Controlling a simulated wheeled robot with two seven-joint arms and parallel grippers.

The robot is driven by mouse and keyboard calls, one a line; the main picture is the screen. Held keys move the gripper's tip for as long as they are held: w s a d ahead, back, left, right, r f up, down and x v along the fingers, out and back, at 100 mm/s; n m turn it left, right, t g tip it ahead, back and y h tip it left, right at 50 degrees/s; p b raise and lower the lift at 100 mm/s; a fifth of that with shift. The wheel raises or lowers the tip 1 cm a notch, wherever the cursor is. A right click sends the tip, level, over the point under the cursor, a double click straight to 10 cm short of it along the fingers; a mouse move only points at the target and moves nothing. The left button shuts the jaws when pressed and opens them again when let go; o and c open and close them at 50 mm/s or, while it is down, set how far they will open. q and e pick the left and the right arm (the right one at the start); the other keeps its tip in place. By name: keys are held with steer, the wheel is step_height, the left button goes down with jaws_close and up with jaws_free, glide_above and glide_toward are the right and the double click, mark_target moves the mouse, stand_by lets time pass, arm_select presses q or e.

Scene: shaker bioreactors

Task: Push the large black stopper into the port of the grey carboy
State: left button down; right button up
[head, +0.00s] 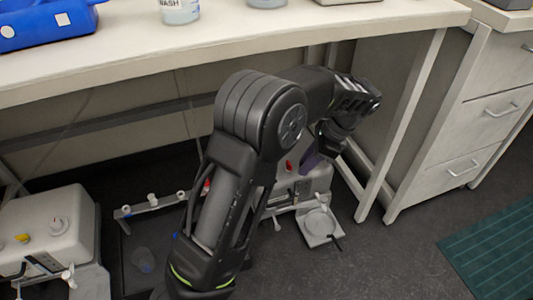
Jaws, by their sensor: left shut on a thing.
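My left gripper (314,158) reaches down under the bench, over the pale grey carboy (318,182) at the centre right. It is shut on a dark thing that fits the large black stopper, but the stopper's outline is hard to tell from the dark fingers. My arm and gripper hide much of this carboy's top and its port, so I cannot tell whether the stopper touches the port. A red fitting shows on the carboy's top, left of the gripper. My right gripper is not in view.
Another pale vessel (48,228) with yellow and red fittings stands at the lower left. The bench top (230,45) overhangs the floor space, and its leg (402,125) stands right of the carboy. Drawers (470,130) and a green mat (495,250) are at the right.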

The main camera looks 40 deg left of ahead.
arm_select(q)
steer(key=w+a+f+m, duration=0.1)
steer(key=w+a+f, duration=0.1)
steer(key=a+f, duration=0.3)
steer(key=w+a+f+m+t, duration=0.1)
steer(key=a+f, duration=0.4)
steer(key=a, duration=0.6)
steer(key=shift+w+a+f+m+y, duration=0.2)
steer(key=shift+w+f+m+y, duration=0.1)
steer(key=shift+w+m, duration=0.55)
steer(key=shift+f, duration=0.15)
steer(key=shift+f+b, duration=1.25)
step_height(320, 180, down, 2)
steer(key=shift+f+b, duration=0.1)
steer(key=shift+b, duration=0.85)
steer(key=shift+r+p, duration=0.3)
steer(key=shift+r, duration=0.1)
steer(key=shift+p, duration=0.3)
steer(key=shift+f, duration=1.2)
